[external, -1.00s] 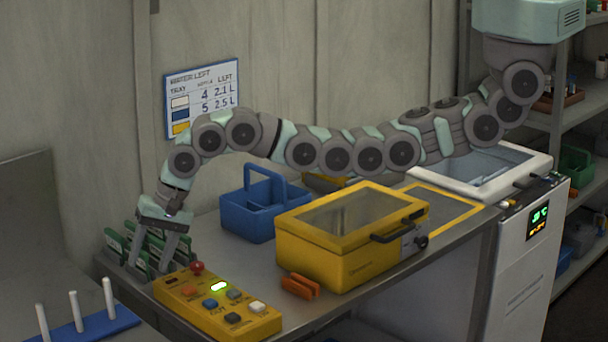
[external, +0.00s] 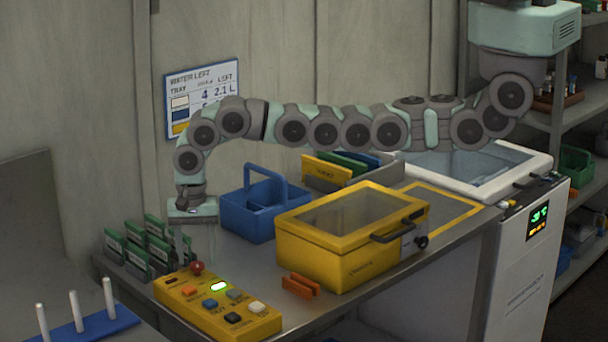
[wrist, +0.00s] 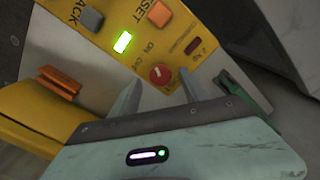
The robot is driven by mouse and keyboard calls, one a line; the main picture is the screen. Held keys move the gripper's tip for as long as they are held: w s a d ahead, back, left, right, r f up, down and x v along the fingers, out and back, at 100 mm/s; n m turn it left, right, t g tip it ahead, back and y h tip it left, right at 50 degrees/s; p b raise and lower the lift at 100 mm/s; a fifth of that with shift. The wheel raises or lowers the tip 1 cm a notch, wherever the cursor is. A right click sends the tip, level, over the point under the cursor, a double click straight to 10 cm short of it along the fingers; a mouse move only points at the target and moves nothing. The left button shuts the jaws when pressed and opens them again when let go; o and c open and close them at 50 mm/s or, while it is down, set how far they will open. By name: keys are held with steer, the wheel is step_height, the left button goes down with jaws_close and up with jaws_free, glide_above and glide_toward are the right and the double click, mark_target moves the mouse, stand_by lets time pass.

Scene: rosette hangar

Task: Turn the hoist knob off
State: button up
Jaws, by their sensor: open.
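The hoist knob (external: 197,267) is a small red knob at the back left corner of the yellow control box (external: 246,325). In the wrist view, the red knob (wrist: 160,76) has a pale mark on its face, with ON and OFF lettering beside it. My gripper (external: 196,248) points down just above the knob's end of the box. In the wrist view my gripper (wrist: 159,80) is open, and the knob appears between its fingertips. I cannot tell how high the fingertips are above it, and no contact is visible.
Several green cards (external: 138,250) stand in a rack left of the box. A blue caddy (external: 240,222), a yellow case (external: 345,262) and an orange clip (external: 300,284) lie to the right. A lit green indicator (external: 219,286) and several buttons share the box. A blue peg board (external: 95,328) is front left.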

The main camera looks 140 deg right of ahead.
steer(key=shift+f, duration=0.7)
jaws_close()
